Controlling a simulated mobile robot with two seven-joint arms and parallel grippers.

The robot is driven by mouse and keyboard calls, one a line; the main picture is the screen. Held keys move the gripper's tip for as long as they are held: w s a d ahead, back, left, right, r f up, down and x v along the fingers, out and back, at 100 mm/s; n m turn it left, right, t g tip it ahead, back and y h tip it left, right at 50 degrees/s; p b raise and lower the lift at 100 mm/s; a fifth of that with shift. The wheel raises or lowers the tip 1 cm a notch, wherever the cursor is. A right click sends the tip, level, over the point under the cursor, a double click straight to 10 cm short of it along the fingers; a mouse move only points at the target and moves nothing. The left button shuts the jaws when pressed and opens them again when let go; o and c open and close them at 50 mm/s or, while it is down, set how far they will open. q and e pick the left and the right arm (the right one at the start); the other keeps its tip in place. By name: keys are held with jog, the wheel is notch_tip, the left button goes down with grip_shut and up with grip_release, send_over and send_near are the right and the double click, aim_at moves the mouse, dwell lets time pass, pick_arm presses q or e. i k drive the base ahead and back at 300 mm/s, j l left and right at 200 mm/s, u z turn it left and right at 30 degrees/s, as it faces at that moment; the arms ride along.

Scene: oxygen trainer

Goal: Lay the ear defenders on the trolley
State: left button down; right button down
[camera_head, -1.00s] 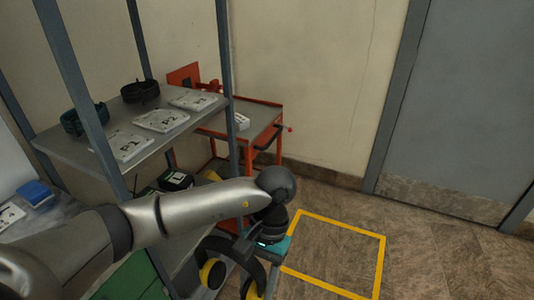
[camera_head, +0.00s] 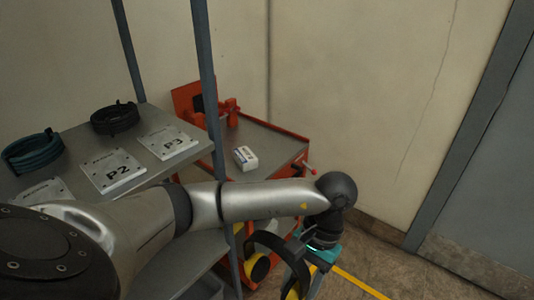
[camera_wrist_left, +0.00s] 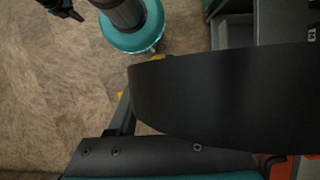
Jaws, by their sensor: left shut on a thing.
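The ear defenders have a black headband and yellow-and-black cups. In the head view one ear cup (camera_head: 258,267) hangs in front of the trolley's lower part, by the shelf post. My left gripper (camera_head: 297,272) is shut on the ear defenders, with its fingers partly hidden. In the left wrist view the black headband (camera_wrist_left: 225,98) fills the middle and right. The orange-red trolley (camera_head: 283,133) with a grey top stands against the wall, beyond my left arm. The ear defenders are apart from its top, nearer to me and lower in the picture. My right gripper is not in view.
A white box (camera_head: 245,158) and a red vice (camera_head: 222,112) are on the trolley top, with bare room around the box. The shelf holds labelled plates (camera_head: 113,172) and dark coils (camera_head: 114,118).

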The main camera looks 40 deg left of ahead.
aim_at(255, 139)
jog(key=i+u, duration=0.1)
jog(key=i, duration=0.5)
jog(key=i+l+u, duration=0.15)
jog(key=i, duration=0.5)
jog(key=i+u, duration=0.45)
jog(key=i+l+u, duration=0.1)
jog(key=i+u, duration=0.15)
jog(key=u, duration=0.2)
jog(key=i+l+u, duration=0.2)
jog(key=i+u, duration=0.25)
jog(key=i+l+u, duration=0.3)
jog(key=u, duration=0.15)
jog(key=i+l+u, duration=0.3)
jog(key=l+u, duration=0.2)
